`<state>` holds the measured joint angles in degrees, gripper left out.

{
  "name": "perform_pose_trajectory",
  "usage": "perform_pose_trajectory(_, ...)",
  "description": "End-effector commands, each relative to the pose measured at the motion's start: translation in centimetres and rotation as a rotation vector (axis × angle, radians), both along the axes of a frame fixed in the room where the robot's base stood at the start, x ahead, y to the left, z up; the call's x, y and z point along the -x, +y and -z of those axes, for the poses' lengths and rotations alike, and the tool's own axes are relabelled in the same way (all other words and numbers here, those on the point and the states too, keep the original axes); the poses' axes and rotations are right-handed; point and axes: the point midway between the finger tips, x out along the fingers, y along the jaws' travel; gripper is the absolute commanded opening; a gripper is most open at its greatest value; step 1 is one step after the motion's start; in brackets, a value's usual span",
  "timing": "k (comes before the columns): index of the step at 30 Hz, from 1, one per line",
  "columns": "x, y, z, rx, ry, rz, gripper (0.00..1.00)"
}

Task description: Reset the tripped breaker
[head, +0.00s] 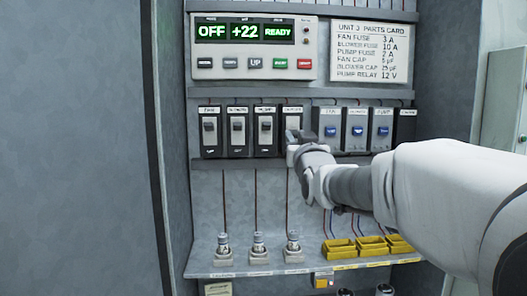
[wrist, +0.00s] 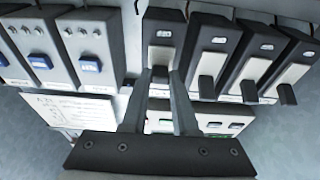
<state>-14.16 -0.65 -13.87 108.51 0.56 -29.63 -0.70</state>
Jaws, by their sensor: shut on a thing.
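A row of black breakers hangs on the panel, and the fourth from the left (head: 293,116) in the head view is at my gripper (head: 297,139). The lever's exact position is partly hidden by the fingers. The other three black breakers, such as the leftmost one (head: 210,141), have pale levers with dark tips, all standing alike.
Grey modules with blue parts (head: 331,131) sit close to the right of the held breaker. Above is a display panel (head: 253,63) reading OFF, +22, READY, beside a parts card (head: 369,82). Below, a shelf (head: 245,270) carries several fittings and yellow trays (head: 339,249).

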Motion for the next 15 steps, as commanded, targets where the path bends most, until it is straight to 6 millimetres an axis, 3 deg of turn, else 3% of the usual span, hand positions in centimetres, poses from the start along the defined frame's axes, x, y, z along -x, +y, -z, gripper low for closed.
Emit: perform_pose_trajectory(15, -0.21, -0.03, 1.31, 0.001, -0.138, 0.001, 0.00)
